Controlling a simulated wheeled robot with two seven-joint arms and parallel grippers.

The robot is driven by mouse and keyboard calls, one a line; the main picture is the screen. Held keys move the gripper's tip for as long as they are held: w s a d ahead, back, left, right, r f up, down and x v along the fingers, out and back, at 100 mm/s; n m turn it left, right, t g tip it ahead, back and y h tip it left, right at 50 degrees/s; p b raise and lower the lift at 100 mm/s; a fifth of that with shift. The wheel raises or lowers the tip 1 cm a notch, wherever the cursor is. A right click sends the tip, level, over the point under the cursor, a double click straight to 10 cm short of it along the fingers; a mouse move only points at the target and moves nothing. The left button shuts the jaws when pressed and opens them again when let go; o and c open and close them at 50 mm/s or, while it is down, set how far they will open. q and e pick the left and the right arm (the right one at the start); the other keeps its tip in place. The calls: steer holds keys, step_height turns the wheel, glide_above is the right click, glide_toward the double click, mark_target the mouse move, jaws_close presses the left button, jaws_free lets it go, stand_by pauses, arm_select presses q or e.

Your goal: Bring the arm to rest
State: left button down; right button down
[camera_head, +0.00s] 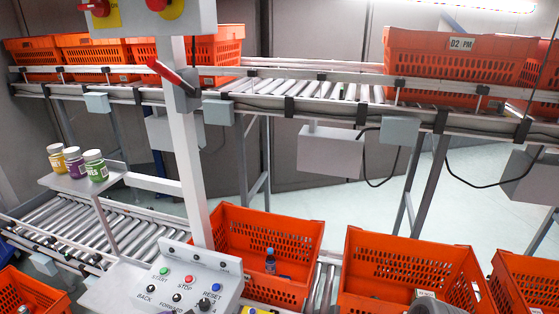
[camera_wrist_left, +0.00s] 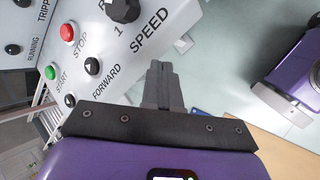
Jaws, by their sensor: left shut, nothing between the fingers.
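My left gripper (camera_wrist_left: 163,80) shows in the left wrist view, with its two grey fingers together and nothing between them. It is beside the control panel (camera_wrist_left: 85,45), close to the SPEED and FORWARD labels. I cannot tell whether the fingers touch the panel. In the head view I cannot make out the left gripper. My right gripper is not recognisable in either view. The same control panel (camera_head: 172,276) stands at the lower left of the head view, with START, STOP and RESET buttons.
An orange tote (camera_head: 265,222) with a small bottle (camera_head: 270,261) stands right of the panel. Another orange tote (camera_head: 395,250) is farther right. Jars (camera_head: 95,165) stand on a small shelf (camera_head: 75,185) at left. Roller conveyors (camera_head: 310,87) with totes run behind.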

arm_select(q)
steer(key=s+d+f+m+g+h+b, duration=0.1)
steer(key=s+d+f+m+g, duration=0.2)
steer(key=s+d+f+m, duration=0.5)
steer(key=s+d+f+m+g+h, duration=0.1)
steer(key=s+d+f+m+g, duration=0.2)
steer(key=s+d+f+m, duration=0.5)
steer(key=s+f+m, duration=0.2)
steer(key=s+f, duration=0.1)
steer(key=f, duration=0.3)
steer(key=shift+s+d+f+m+b, duration=0.15)
steer(key=shift+s+d+m+b, duration=0.15)
steer(key=shift+s+d+b, duration=0.05)
